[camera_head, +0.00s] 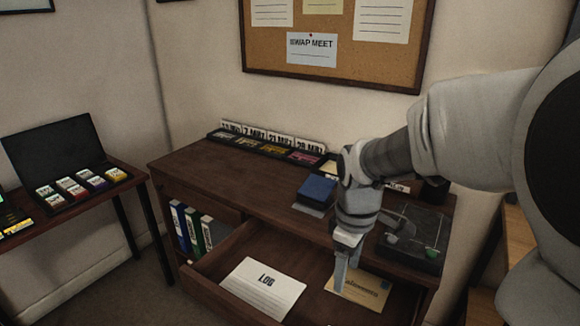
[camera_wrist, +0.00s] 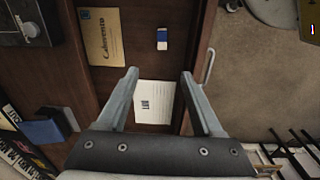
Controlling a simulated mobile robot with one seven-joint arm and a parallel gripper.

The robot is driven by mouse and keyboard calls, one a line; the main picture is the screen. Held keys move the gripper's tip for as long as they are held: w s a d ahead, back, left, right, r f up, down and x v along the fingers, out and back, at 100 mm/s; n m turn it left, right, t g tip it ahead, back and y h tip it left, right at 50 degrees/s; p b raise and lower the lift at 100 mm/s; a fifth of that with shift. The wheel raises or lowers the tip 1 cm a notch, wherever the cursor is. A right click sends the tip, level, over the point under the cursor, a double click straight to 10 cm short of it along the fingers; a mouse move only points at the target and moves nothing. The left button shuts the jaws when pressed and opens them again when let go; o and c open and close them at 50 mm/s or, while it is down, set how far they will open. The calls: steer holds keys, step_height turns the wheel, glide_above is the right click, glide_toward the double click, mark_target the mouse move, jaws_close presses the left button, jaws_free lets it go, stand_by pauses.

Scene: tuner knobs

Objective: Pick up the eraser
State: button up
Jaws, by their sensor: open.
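The eraser (camera_wrist: 162,38) is a small blue-and-white block lying in the open drawer (camera_wrist: 121,18), between the tan envelope and the drawer's front edge, in the wrist view. My gripper (camera_wrist: 159,74) is open and empty. Its fingers point toward the eraser's part of the drawer, with the eraser beyond the fingertips and apart from them.
The white log booklet (camera_head: 263,287) and tan envelope (camera_head: 365,290) lie in the drawer (camera_head: 205,276). A blue box (camera_head: 318,187) and a clear-covered device (camera_head: 412,240) stand on the desk (camera_head: 240,178). The drawer handle (camera_wrist: 209,66) sticks out at its front.

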steer(key=shift+n+g, duration=0.3)
steer(key=shift+n, duration=0.2)
steer(key=f+b, duration=0.1)
steer(key=f, duration=0.4)
steer(key=f+b, duration=0.2)
steer(key=f, duration=0.4)
steer(key=f+b, duration=0.2)
steer(key=f, duration=0.3)
steer(key=shift+w+f, duration=0.2)
steer(key=shift+w, duration=0.2)
steer(key=f+b, duration=0.1)
steer(key=f, duration=0.1)
steer(key=f+b, duration=0.2)
steer(key=f, duration=0.1)
steer(key=shift+s+d+f, duration=0.1)
steer(key=shift+s, duration=0.1)
jaws_close()
